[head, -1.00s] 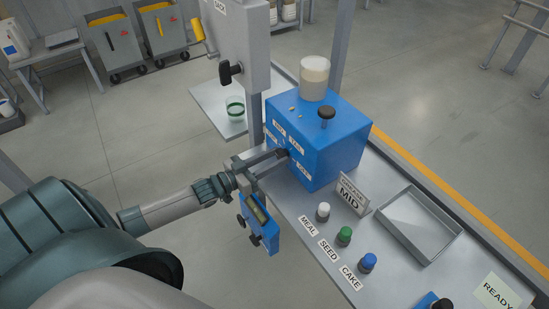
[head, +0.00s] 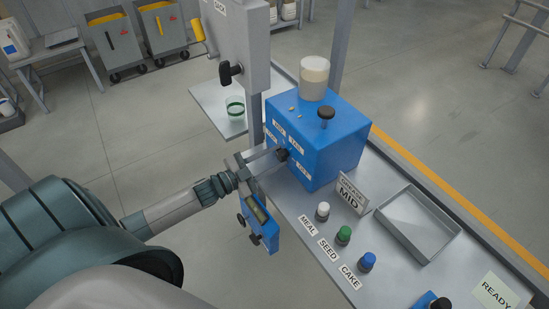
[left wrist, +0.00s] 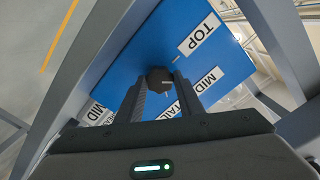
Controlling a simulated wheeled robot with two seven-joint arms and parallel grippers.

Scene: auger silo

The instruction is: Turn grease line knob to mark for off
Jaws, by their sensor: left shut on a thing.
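The blue box (head: 330,140) stands on the bench with a small dark knob (head: 282,154) on its front face. White labels surround the knob; in the left wrist view the label TOP (left wrist: 198,34) reads clearly, with MID and TAIL labels nearby. My left gripper (head: 276,157) is shut on the knob, its two fingers on either side of it. The left wrist view shows the black knob (left wrist: 159,78) between the fingertips, with a short pale line on it. Which label that line points to I cannot tell. My right gripper is out of view.
A grey cabinet (head: 240,40) with a black handle (head: 229,72) stands behind. The box carries a pale-filled jar (head: 314,78) and a black top knob (head: 326,113). White, green and blue knobs, a MID sign (head: 350,195) and a shallow tray (head: 418,223) lie to the right.

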